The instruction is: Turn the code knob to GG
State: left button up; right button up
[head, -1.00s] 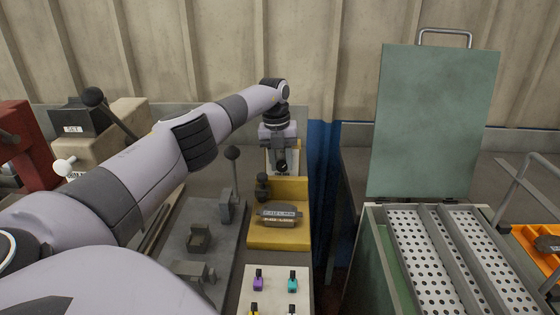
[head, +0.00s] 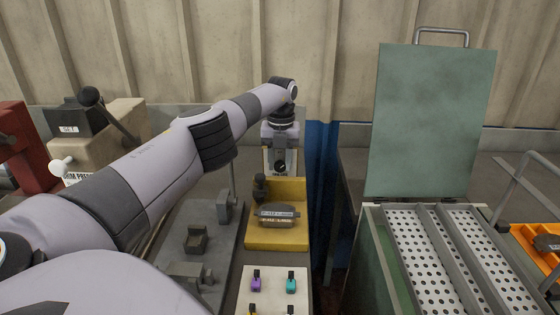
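The code knob (head: 280,168) is a small dark round knob on a pale upright plate behind the yellow block. My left gripper (head: 280,150) points down at the plate, right at the top of the knob. Its fingers are small and dark here, so I cannot tell whether they are apart, closed or touching the knob. The knob's letters are too small to read. My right gripper is not in view.
A yellow block (head: 262,240) with a labelled grey brake shoe (head: 277,215) stands in front of the plate. A pale board (head: 272,272) holds several coloured pegs. A green case (head: 385,262) with perforated trays stands open at right. A grey fixture (head: 197,240) lies left.

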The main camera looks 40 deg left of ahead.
aim_at(280, 162)
pick_arm(q)
jog(key=o, duration=0.3)
notch_tip(280, 162, up, 7)
jog(key=shift+r, duration=0.1)
dwell(0.4)
dwell(0.5)
